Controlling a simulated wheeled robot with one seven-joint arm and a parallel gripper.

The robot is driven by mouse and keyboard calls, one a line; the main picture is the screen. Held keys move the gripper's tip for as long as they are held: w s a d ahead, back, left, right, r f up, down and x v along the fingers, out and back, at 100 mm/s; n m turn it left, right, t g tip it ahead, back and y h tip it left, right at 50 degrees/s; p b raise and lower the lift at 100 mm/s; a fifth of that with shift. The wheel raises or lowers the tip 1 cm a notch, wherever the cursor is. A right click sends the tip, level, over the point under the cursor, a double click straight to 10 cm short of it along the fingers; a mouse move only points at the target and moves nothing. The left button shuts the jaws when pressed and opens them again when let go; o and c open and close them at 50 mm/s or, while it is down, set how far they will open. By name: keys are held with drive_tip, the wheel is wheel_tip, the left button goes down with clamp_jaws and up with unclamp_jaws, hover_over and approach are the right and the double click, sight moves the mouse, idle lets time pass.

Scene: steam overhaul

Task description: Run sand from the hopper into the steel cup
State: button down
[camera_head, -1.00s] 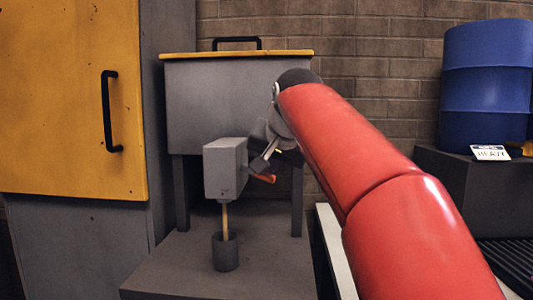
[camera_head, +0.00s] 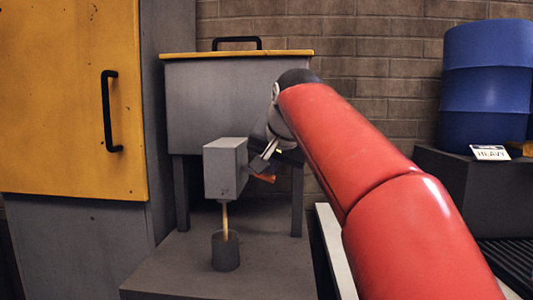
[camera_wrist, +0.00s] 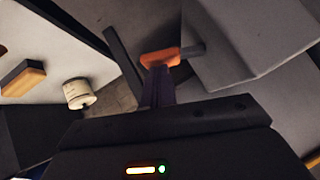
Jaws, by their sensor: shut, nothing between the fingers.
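The grey hopper (camera_head: 222,105) has a yellow lid and stands on legs. A grey outlet box (camera_head: 222,170) is at its front. A thin tan stream of sand (camera_head: 225,220) falls from the spout under the box into the dark steel cup (camera_head: 226,254), which stands upright below. The fill level in the cup cannot be seen. An orange-tipped lever (camera_head: 263,178) sticks out from the box's right side and also shows in the wrist view (camera_wrist: 160,57). My gripper (camera_head: 268,152) is shut and empty, its fingertips (camera_wrist: 157,72) right at the orange handle, seemingly against it.
A yellow cabinet door (camera_head: 70,110) with a black handle is at the left. A blue drum (camera_head: 487,85) and a small "HEAVY" sign (camera_head: 490,153) stand on a dark block at the right. The wrist view shows a white roll (camera_wrist: 78,93) and a wood-topped block (camera_wrist: 22,78).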

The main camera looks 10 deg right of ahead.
idle(0.4)
drive_tip(key=shift+r+p, duration=0.75)
drive_tip(key=shift+p, duration=0.1)
drive_tip(key=s+a+r+p, duration=0.1)
drive_tip(key=s+r+p, duration=0.2)
drive_tip(key=s+r, duration=0.4)
wheel_tip(320, 180, up, 4)
drive_tip(key=shift+s, duration=0.1)
